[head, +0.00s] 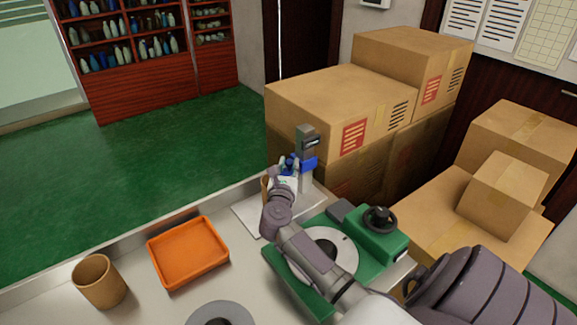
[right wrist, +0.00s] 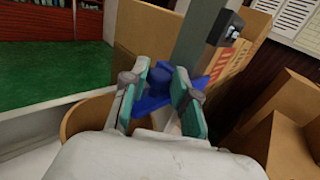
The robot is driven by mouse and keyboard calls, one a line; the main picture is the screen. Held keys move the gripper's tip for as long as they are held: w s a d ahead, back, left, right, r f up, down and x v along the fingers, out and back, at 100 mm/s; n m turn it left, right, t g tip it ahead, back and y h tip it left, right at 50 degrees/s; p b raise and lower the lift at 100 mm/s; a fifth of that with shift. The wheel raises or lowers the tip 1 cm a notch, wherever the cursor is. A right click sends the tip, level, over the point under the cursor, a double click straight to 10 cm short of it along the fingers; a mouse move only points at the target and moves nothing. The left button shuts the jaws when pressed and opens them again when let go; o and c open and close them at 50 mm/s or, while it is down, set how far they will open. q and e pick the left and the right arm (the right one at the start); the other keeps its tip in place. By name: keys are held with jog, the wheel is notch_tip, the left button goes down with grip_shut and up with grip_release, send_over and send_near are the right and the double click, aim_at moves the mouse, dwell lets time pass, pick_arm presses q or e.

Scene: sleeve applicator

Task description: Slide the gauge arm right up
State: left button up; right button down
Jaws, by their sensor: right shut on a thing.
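The gauge is a grey upright column (head: 307,145) with a dark head at its top, at the far end of the bench. Its blue gauge arm (head: 309,163) sits on the column below the head. My right gripper (head: 289,166) is at the left side of the column, shut on the blue arm. In the right wrist view, the blue arm (right wrist: 158,98) lies between the teal finger pads of my right gripper (right wrist: 162,76), and the grey column (right wrist: 200,38) rises behind it. My left gripper is not in view.
A tan cup (right wrist: 83,117) stands close beside my right gripper. A green machine (head: 384,242) with a round disc lies under my right forearm. An orange tray (head: 188,252) and another tan cup (head: 98,282) stand left. Cardboard boxes (head: 340,105) are stacked behind the gauge.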

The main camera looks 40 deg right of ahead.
aim_at(288, 173)
notch_tip(288, 173, up, 6)
jog(key=p, duration=0.4)
jog(key=shift+p, duration=0.4)
jog(key=c, duration=0.9)
grip_release()
jog(key=shift+f, duration=0.1)
jog(key=shift+v, duration=4.05)
